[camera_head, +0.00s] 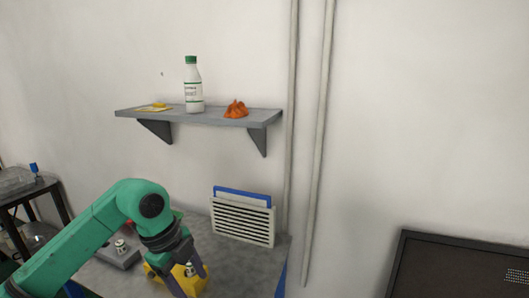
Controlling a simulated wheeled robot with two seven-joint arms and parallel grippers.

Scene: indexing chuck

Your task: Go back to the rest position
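My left arm is green and comes in from the lower left. My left gripper (191,284) has grey fingers that point down over a yellow fixture (158,284) on the grey table. The fingers stand apart. A small light-and-dark part (190,270) shows between them at the yellow fixture, and I see no clear contact with it. The gripper hides much of the fixture. My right gripper is not in view.
A grey block with a small cylinder (120,246) is left of the gripper. A louvred panel (243,220) stands at the table's back. A wall shelf (215,119) holds a bottle (193,88), an orange cloth (236,109) and a yellow item (154,107). A dark screen (455,268) is at right.

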